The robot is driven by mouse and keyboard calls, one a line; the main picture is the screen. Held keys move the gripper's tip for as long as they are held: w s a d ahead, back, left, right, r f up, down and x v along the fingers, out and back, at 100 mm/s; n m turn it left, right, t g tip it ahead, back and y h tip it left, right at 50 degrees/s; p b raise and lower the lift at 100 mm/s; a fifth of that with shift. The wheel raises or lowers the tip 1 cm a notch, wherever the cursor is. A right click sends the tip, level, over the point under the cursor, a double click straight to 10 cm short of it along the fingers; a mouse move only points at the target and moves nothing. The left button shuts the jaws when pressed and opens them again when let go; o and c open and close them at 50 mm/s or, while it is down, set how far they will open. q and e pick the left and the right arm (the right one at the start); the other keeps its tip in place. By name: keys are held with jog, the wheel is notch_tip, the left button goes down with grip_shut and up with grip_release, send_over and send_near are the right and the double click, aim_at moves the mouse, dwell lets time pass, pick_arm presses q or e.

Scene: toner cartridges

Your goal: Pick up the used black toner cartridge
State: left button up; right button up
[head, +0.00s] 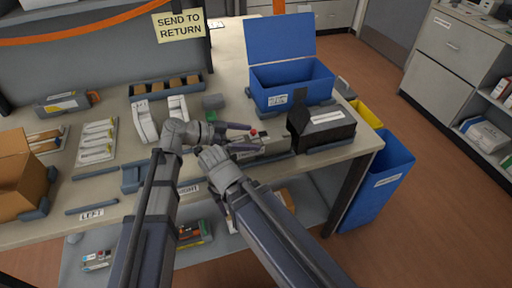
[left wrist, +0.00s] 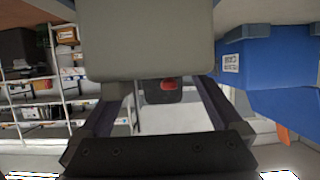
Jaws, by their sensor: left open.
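My left gripper (head: 254,137) is open, its fingers pointing right across the table beside a grey block (head: 268,147) with a red part on it. In the left wrist view the open fingers (left wrist: 158,92) frame a dark piece with a red top, and a large grey block (left wrist: 145,40) fills the upper middle. No hold shows. A black box-like object with a white label (head: 335,134) lies to the right of this; whether it or the piece by the fingers is the used cartridge I cannot tell. My right gripper (head: 216,160) is close below the left wrist, its fingers not clearly visible.
A blue bin (head: 290,88) with a raised lid stands behind. A tray (head: 165,90) of brown pieces, white cartons (head: 145,122) and a cardboard box (head: 20,175) are on the left. A blue floor bin (head: 385,180) stands off the table's right end.

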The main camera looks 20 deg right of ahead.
aim_at(254, 138)
pick_arm(q)
jog(key=x, duration=0.3)
jog(key=shift+f+b, duration=0.1)
jog(key=shift+b, duration=0.3)
grip_shut()
dwell(0.4)
